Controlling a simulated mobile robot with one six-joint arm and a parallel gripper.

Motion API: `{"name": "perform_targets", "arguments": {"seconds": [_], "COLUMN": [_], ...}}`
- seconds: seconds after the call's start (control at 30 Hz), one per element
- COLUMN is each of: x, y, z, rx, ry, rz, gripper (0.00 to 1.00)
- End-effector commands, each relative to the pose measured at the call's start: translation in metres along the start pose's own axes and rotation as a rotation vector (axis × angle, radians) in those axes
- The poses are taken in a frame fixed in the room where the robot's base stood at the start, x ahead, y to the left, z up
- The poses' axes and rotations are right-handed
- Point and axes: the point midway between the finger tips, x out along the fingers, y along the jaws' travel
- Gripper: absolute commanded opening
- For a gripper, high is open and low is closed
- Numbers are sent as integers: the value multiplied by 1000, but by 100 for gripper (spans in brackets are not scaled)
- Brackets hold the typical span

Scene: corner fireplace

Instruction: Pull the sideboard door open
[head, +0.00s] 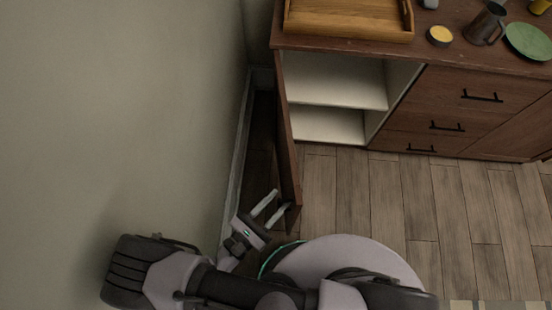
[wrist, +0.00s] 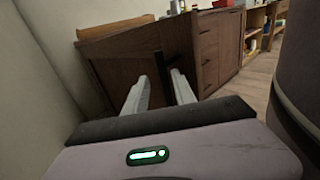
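The sideboard door (head: 287,150) at the sideboard's left end stands swung out, seen nearly edge-on in the head view. Behind it the compartment (head: 335,95) shows pale inside with a shelf. My gripper (head: 281,199) is at the outer left side of the door, near its free end. Its two pale fingers are apart, and I see nothing held between them. In the wrist view the fingers (wrist: 160,82) point at a brown wood panel (wrist: 122,82).
The wall (head: 130,110) runs close along the left, with a narrow gap beside the door. The sideboard top holds a wooden tray (head: 345,22), a metal mug (head: 487,24) and a green plate (head: 530,41). Floor (head: 400,200) right of the door is clear.

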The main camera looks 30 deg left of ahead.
Motion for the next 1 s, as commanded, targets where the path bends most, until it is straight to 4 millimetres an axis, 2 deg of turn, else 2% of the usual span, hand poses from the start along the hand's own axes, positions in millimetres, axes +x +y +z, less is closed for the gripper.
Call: {"name": "perform_targets", "arguments": {"seconds": [0.2, 0.4, 0.53, 0.8, 0.83, 1.0], "x": [-6, -49, -69, -75, -75, -75], "y": [0, 1, 0, 0, 0, 0], "z": [0, 2, 1, 0, 0, 0], "rx": [1, 3, 1, 0, 0, 0], "ry": [0, 1, 0, 0, 0, 0], "rz": [3, 5, 2, 0, 0, -1], "gripper": [32, 32, 32, 32, 30, 0]}}
